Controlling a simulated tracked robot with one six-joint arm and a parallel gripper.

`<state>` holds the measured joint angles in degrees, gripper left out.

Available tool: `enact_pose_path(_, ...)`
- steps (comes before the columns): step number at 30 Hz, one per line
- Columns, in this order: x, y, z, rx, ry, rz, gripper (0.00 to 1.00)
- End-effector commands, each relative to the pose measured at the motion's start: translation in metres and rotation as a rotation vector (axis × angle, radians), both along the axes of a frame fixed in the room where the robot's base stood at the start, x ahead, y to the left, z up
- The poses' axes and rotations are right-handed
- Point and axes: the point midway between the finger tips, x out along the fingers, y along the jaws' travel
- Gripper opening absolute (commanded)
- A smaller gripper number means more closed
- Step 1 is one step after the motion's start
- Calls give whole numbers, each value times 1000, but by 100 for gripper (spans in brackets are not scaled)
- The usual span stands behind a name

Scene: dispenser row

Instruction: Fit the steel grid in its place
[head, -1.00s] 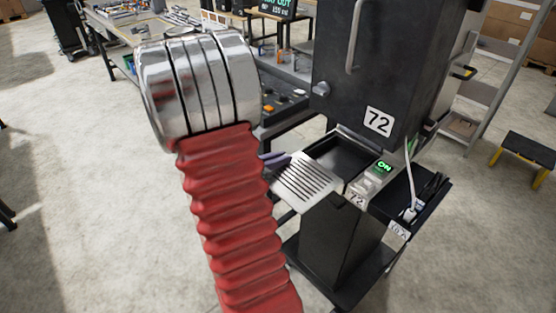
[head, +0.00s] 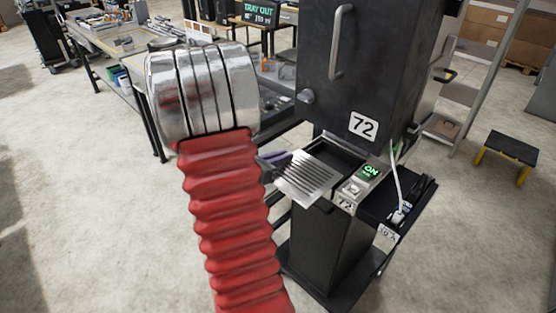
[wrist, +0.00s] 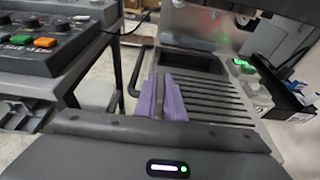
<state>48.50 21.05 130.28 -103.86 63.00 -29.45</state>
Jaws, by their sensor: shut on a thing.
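The steel grid (head: 307,177) is a slotted metal plate. In the head view it is held out at the left front of the black tray recess (head: 331,147) of dispenser 72 and covers part of it. In the wrist view the grid (wrist: 208,97) lies just beyond and right of my gripper (wrist: 161,98), with the dark recess (wrist: 193,60) behind it. The purple fingers of my gripper (head: 272,160) are shut on the grid's near left edge. My red arm hides part of the gripper in the head view. I cannot tell whether the grid touches the recess rim.
The black dispenser cabinet (head: 345,60) rises behind the recess. A lit green ON switch (head: 371,171) sits right of it, beside a side tray with a white cable (head: 396,180). A control box with coloured buttons (wrist: 45,40) stands at left in the wrist view.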

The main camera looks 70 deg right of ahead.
Motion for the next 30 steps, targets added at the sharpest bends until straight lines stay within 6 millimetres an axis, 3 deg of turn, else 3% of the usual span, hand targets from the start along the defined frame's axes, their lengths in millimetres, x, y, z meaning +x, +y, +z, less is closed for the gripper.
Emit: enact_pose_path(30, -26, -59, 0, -1, 0, 0, 0)
